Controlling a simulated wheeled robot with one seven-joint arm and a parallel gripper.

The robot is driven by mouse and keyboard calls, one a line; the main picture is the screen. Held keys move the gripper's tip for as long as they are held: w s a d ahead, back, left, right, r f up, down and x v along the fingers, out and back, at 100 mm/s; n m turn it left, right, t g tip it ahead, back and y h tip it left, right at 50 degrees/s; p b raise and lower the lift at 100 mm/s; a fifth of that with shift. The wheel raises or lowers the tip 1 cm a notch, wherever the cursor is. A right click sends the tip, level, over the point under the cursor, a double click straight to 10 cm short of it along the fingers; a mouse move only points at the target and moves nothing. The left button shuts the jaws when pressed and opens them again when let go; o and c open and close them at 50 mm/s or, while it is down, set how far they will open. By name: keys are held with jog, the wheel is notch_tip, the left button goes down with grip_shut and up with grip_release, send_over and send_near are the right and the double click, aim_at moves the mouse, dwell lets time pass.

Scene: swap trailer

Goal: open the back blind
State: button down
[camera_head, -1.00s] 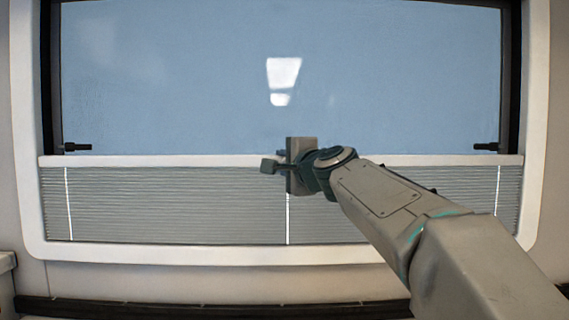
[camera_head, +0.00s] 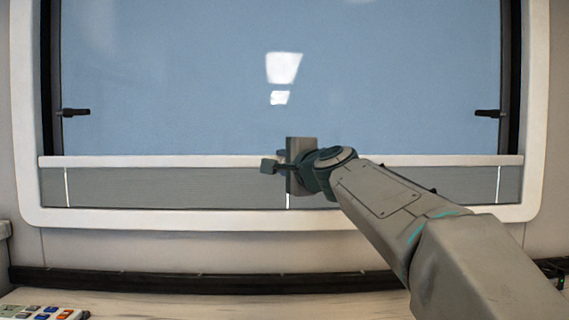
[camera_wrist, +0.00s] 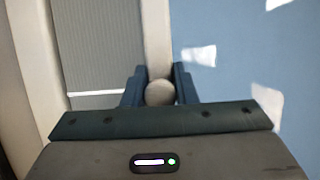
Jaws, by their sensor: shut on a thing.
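The back blind (camera_head: 180,187) is a grey pleated strip across the bottom of the window, with a white rail (camera_head: 150,161) along its top edge. Clear blue pane shows above the rail. My gripper (camera_head: 283,160) is at the middle of the rail, its fingertips mostly hidden by my own wrist in the head view. In the wrist view, my gripper (camera_wrist: 160,82) is shut on a round pale knob (camera_wrist: 159,93) on the rail (camera_wrist: 157,35). The pleats (camera_wrist: 95,40) show to the left there.
The white window frame (camera_head: 120,220) runs below the blind. Dark latches stand at the left (camera_head: 76,112) and right (camera_head: 487,114) sides. A counter (camera_head: 200,304) with a keypad device (camera_head: 42,312) lies below.

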jog(key=c, duration=1.2)
grip_release()
jog(key=v, duration=1.4)
